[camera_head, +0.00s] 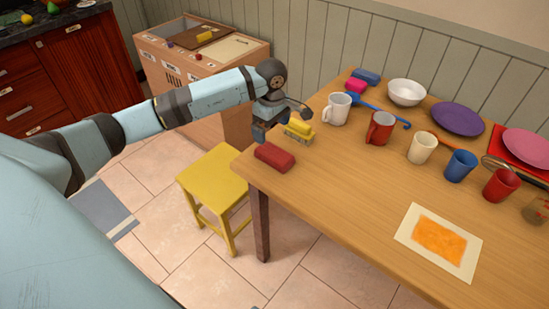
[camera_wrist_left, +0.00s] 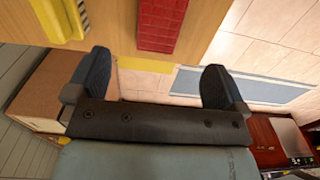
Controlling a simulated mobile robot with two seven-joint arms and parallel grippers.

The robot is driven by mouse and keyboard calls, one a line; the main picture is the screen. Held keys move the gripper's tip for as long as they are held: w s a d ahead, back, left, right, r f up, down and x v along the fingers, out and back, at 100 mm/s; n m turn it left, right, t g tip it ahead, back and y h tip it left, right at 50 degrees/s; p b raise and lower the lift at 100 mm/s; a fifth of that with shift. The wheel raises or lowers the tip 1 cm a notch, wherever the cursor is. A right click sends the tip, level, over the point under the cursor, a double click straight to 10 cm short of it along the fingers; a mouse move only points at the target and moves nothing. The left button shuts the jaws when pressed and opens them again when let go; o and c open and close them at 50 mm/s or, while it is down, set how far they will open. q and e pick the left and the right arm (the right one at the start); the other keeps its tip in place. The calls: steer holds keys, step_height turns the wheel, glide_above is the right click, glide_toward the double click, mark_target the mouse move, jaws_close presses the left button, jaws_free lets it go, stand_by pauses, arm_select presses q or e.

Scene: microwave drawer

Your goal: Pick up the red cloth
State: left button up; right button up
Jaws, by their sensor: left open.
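The red cloth (camera_head: 274,157) is a small folded block lying at the near left corner of the wooden table. In the left wrist view the red cloth (camera_wrist_left: 160,22) is at the top centre, with a woven-looking surface. My left gripper (camera_head: 266,122) is at the table's left edge, just behind the cloth in the head view. In the left wrist view the gripper (camera_wrist_left: 156,75) is open with nothing between its fingers, and the cloth lies ahead of the gap, apart from both. My right gripper is in neither view.
A yellow brush (camera_head: 299,131) lies close beside the cloth and gripper. A white mug (camera_head: 337,108) and a red mug (camera_head: 380,128) stand farther right on the table (camera_head: 340,185). A yellow stool (camera_head: 212,173) stands below the table's left edge. The table's near middle is clear.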

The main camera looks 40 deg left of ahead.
mark_target(272, 151)
arm_select(q)
step_height(272, 151, down, 10)
steer(key=shift+r, duration=0.1)
steer(key=c, duration=1)
